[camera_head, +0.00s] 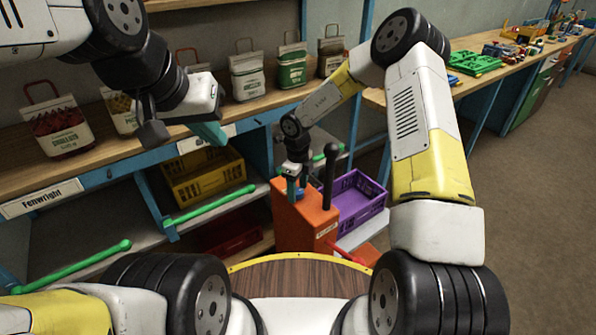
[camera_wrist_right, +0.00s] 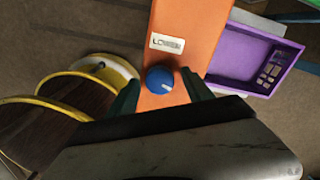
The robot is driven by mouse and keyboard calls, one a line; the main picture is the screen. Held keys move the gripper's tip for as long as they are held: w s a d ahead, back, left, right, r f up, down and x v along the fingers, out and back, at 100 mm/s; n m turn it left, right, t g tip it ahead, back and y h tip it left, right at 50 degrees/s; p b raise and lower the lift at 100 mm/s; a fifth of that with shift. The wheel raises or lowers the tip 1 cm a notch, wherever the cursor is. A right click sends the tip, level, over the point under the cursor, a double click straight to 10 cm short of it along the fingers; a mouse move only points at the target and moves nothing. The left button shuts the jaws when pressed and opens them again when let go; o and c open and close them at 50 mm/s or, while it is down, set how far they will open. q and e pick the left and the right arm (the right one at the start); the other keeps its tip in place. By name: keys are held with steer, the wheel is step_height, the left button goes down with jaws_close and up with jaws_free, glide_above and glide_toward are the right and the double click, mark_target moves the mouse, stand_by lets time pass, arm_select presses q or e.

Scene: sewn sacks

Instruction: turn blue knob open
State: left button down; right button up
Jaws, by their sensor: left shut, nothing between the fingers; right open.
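The blue knob (camera_wrist_right: 159,79) sits on the orange machine (camera_wrist_right: 178,25), below a white label that seems to read "LOWER". A pale pointer mark on the knob points to the right in the right wrist view. In the head view the knob (camera_head: 299,194) is a small blue patch, partly hidden by my right gripper (camera_head: 291,190). My right gripper is open, with one teal finger on each side of the knob; I cannot tell whether they touch it. My left gripper (camera_head: 211,132) is shut and empty, in front of the shelf at upper left, away from the machine.
A black lever (camera_head: 329,178) stands on the orange machine beside my right gripper. A purple crate (camera_head: 361,205) is right of it, and a red handle (camera_head: 347,252) sticks out low. Sacks stand on the shelf.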

mark_target(298, 190)
jaws_close()
steer(key=shift+n, duration=0.7)
jaws_free()
steer(key=shift+r, duration=0.1)
step_height(298, 190, up, 8)
steer(key=shift+f, duration=0.2)
